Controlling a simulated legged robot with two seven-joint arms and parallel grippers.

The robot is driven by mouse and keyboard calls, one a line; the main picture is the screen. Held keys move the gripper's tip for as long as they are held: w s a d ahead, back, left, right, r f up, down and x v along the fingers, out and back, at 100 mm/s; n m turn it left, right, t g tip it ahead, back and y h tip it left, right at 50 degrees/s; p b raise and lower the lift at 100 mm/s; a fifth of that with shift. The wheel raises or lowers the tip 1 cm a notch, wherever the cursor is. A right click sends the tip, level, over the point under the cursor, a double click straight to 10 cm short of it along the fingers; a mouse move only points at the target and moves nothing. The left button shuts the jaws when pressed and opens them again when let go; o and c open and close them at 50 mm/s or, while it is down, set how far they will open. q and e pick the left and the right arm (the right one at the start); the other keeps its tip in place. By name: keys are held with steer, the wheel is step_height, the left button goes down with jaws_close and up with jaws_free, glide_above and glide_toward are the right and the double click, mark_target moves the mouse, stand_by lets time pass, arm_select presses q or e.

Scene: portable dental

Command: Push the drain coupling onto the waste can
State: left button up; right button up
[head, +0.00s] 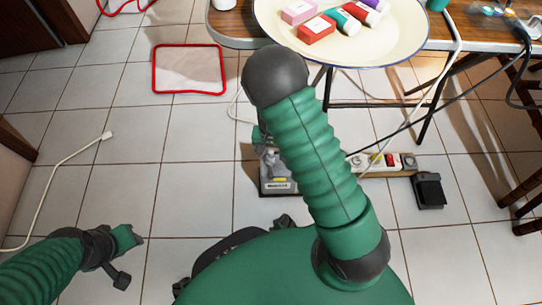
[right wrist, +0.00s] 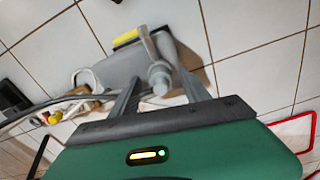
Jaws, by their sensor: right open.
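A low grey unit (head: 274,185) with a white label and a yellow strip stands on the floor, partly hidden behind my right arm. It is also in the right wrist view (right wrist: 125,68); which part is the waste can is unclear. A grey round-ended fitting (right wrist: 160,77), apparently the drain coupling, shows between my right gripper's fingers (right wrist: 160,98). These fingers are open on either side of it; contact is unclear. In the head view my right gripper (head: 265,150) is mostly hidden by my arm. My left gripper (head: 128,238) is at lower left, away from the unit; its fingers are unclear.
A power strip (head: 408,161) with plugs and a black pedal (head: 430,190) lie right of the unit. A table with a cream tray (head: 400,52) holding small boxes stands behind. A red-edged mat (head: 188,70) and white cable (head: 62,160) lie left. Floor between them is clear.

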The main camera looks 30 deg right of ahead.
steer(key=r+p, duration=0.4)
steer(key=shift+s+a+r+p, duration=0.2)
steer(key=shift+s+r+p, duration=0.05)
steer(key=shift+s+p, duration=0.05)
steer(key=s+a+p, duration=0.4)
steer(key=s+a, duration=0.4)
steer(key=s, duration=0.5)
steer(key=shift+r, duration=0.15)
